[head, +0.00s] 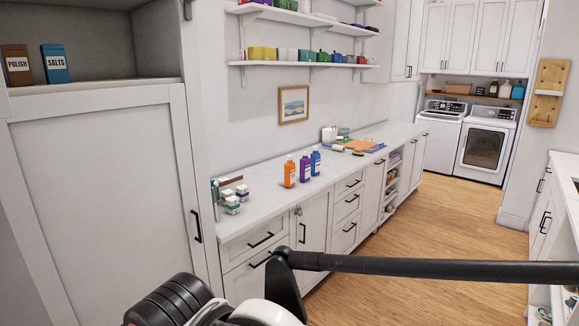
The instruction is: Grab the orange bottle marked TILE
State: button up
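An orange bottle (290,171) with a white cap stands upright on the white counter (258,203), near its front edge. It carries a label too small to read here. A purple bottle (305,168) stands close to its right, and a blue bottle (315,160) stands just beyond that. My arm shows at the bottom of the head view, with a dark bar reaching to the right edge. My gripper's fingers are not visible, so its state does not show.
Small white jars (232,204) sit at the counter's near left end. Papers and an orange board (362,146) lie farther back. Drawers and cabinets line the counter front. Open wooden floor (440,235) lies to the right, with a washer and dryer (484,145) at the far end.

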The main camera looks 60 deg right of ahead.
aim_at(290, 168)
jog(key=z, duration=1.95)
jog(key=i+l+u, duration=0.1)
jog(key=i+l, duration=0.75)
jog(key=l, duration=0.2)
jog(key=i+l+u, duration=0.15)
jog(key=i+l, duration=0.3)
jog(key=l, duration=0.1)
